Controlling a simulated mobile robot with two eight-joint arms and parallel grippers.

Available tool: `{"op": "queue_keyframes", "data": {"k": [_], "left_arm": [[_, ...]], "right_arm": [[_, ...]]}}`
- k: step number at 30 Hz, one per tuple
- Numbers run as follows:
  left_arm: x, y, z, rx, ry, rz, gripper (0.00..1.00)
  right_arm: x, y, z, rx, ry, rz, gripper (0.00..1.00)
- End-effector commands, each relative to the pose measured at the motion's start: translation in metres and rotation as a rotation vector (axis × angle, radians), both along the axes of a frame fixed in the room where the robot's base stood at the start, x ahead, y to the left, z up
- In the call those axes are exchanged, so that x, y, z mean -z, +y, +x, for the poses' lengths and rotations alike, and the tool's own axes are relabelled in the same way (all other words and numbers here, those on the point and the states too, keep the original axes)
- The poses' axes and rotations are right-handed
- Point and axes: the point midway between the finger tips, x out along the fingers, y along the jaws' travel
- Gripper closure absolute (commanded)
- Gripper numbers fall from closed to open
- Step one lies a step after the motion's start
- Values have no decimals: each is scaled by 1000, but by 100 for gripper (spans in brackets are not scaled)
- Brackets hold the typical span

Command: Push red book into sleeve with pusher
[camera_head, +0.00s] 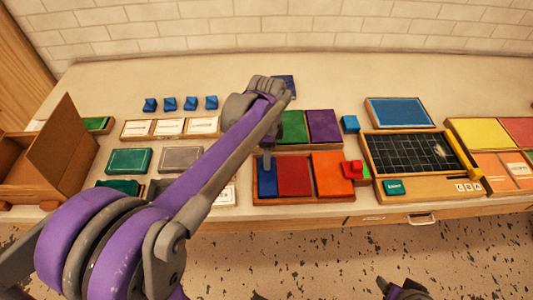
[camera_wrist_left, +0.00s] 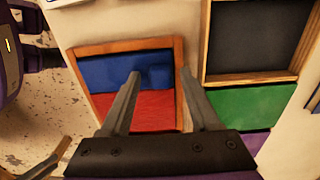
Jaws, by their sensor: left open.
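A red flat piece, likely the red book (camera_head: 293,177), lies in a wooden tray (camera_head: 305,200) between a blue flat piece (camera_head: 267,180) and an orange one (camera_head: 331,174). In the left wrist view the red piece (camera_wrist_left: 140,111) lies beside the blue piece (camera_wrist_left: 105,73), which bears a small raised blue block (camera_wrist_left: 160,77). My left gripper (camera_head: 267,152) is over the blue piece. It is open; its fingers (camera_wrist_left: 160,75) are either side of the blue block with nothing held. I cannot tell which object is the pusher or the sleeve.
A stepped red block (camera_head: 353,169) sits at the tray's right edge. Green (camera_head: 291,128) and purple (camera_head: 324,126) pieces lie behind. Part of my right arm shows at the bottom.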

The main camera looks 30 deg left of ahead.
Motion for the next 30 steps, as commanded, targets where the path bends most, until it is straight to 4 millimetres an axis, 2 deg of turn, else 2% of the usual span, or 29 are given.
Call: {"op": "queue_keyframes", "data": {"k": [5,15,16,30], "left_arm": [[0,0,0,0,0,0,38],[0,0,0,0,0,0,97],[0,0,0,0,0,0,100],[-1,0,0,0,0,0,100]], "right_arm": [[0,0,0,0,0,0,35],[0,0,0,0,0,0,35],[0,0,0,0,0,0,35],[0,0,0,0,0,0,35]]}}
